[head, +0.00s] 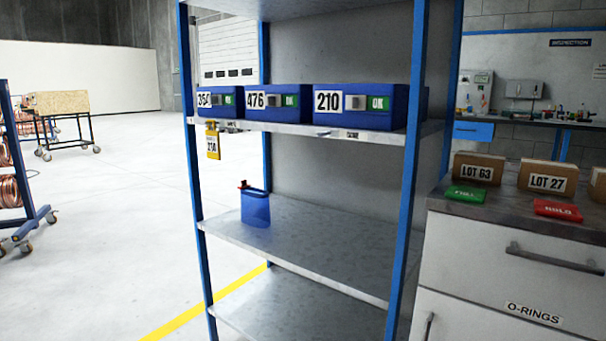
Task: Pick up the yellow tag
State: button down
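The yellow tag (213,142) hangs at the left end of the shelving unit, just below the front edge of the upper shelf. It has a white label with dark print that is too small to read surely. It hangs upright near the left blue post, in front of open space above the middle shelf. My gripper is not in view.
Blue bins (360,106) labelled 210, 476 and 354 or similar stand on the upper shelf (300,128). A blue container (255,208) stands on the middle shelf (310,245). Right, a cabinet (510,260) holds boxes, a green tag (466,195) and a red tag (557,210).

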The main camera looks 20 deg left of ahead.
aim_at(213, 141)
jog(key=u, duration=1.3)
